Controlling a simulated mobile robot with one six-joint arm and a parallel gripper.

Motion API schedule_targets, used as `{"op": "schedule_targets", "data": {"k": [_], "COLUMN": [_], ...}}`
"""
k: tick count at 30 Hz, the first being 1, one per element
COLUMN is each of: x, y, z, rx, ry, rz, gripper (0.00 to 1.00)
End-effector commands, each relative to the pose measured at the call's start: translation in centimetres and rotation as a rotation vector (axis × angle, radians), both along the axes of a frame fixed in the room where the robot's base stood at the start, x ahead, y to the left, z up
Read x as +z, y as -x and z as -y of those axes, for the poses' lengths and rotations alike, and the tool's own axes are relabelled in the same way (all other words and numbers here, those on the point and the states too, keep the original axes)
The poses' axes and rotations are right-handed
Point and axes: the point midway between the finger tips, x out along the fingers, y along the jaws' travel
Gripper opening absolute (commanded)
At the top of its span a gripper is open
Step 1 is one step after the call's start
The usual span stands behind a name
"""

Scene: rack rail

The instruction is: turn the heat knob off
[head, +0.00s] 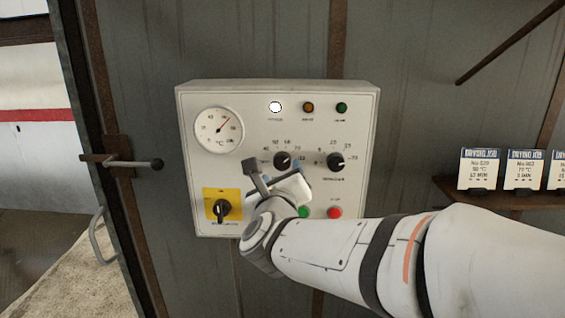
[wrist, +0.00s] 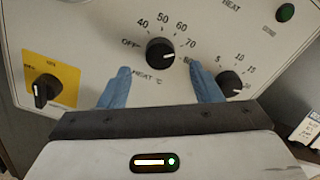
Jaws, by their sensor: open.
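The heat knob (wrist: 160,53) is a round black dial with a white pointer, in the upper middle of the wrist view. Its scale runs from OFF at left over 40, 50, 60 and 70 to a number at right that looks like 80. The pointer is turned to the right, toward the high end. In the head view the knob (head: 282,161) sits mid-panel, just above my gripper (head: 274,168). My gripper (wrist: 161,80) is open and empty, its blue fingers apart, one on each side below the knob. I cannot tell whether they touch the panel.
A second black knob (head: 335,161) is close on the right. A black switch on a yellow plate (head: 213,192) is lower left. Green (head: 303,212) and red (head: 334,212) buttons are below. A gauge (head: 219,132) and lamps are above. A shelf (head: 520,200) with cards is at right.

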Motion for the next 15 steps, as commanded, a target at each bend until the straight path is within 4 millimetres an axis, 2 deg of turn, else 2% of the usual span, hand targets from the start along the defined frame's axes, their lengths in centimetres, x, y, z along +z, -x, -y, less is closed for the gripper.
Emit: {"op": "schedule_targets", "data": {"k": [3,7,15], "x": [0.2,0.2,0.0], "y": [-2.0,-3.5,-4.5], "z": [0.2,0.2,0.2], "rx": [-0.003,-0.001,0.001], "ry": [0.003,0.002,0.002], "rz": [-0.001,-0.002,-0.001], "gripper": [0.58,0.58,0.58]}}
